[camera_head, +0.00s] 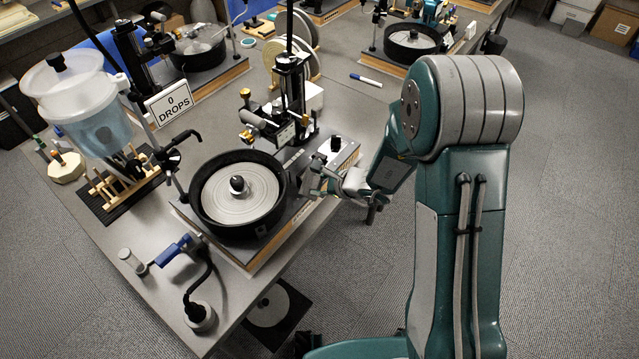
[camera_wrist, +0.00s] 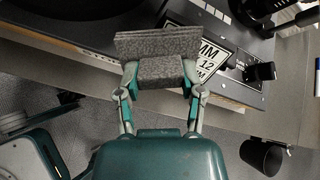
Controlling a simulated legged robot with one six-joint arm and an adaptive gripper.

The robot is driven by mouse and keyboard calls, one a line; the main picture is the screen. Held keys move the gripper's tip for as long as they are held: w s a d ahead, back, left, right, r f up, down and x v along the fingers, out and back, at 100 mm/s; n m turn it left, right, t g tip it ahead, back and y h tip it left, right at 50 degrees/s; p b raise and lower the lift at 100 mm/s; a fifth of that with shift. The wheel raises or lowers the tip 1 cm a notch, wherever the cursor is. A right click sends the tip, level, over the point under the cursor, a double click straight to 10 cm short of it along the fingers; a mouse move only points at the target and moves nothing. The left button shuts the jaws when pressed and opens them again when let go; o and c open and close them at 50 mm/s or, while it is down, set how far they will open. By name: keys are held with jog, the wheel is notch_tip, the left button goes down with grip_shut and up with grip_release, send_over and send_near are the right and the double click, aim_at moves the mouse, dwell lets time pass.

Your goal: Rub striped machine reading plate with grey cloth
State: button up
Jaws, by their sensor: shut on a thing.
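My gripper (camera_wrist: 160,78) is shut on the grey cloth (camera_wrist: 157,47), a speckled folded piece that stands up across the fingertips in the wrist view. Just beyond it is a white reading plate (camera_wrist: 218,48) with dark lettering, "MM" and "12", on the dark machine top. The cloth hides the plate's left part. I cannot tell whether cloth and plate touch. In the head view my gripper (camera_head: 326,186) is at the right side of the nearest lap machine (camera_head: 308,205); the plate cannot be made out there.
The machine's black lap pan (camera_head: 281,200) is left of my gripper, with a mast (camera_head: 293,90) behind. Black knobs (camera_wrist: 262,72) stand right of the plate. A "0 DROPS" sign (camera_head: 170,104) and water tank (camera_head: 85,105) are farther left. A blue marker (camera_head: 366,80) lies on clear bench behind.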

jog(key=shift+x, duration=0.8)
jog(key=shift+w+d, duration=2.35)
jog(key=shift+w, duration=0.6)
jog(key=shift+s+a, duration=1.2)
jog(key=shift+s, duration=0.3)
jog(key=shift+s+a, duration=1.2)
jog(key=shift+s, duration=0.3)
jog(key=shift+v, duration=3.05)
jog(key=shift+v, duration=1.45)
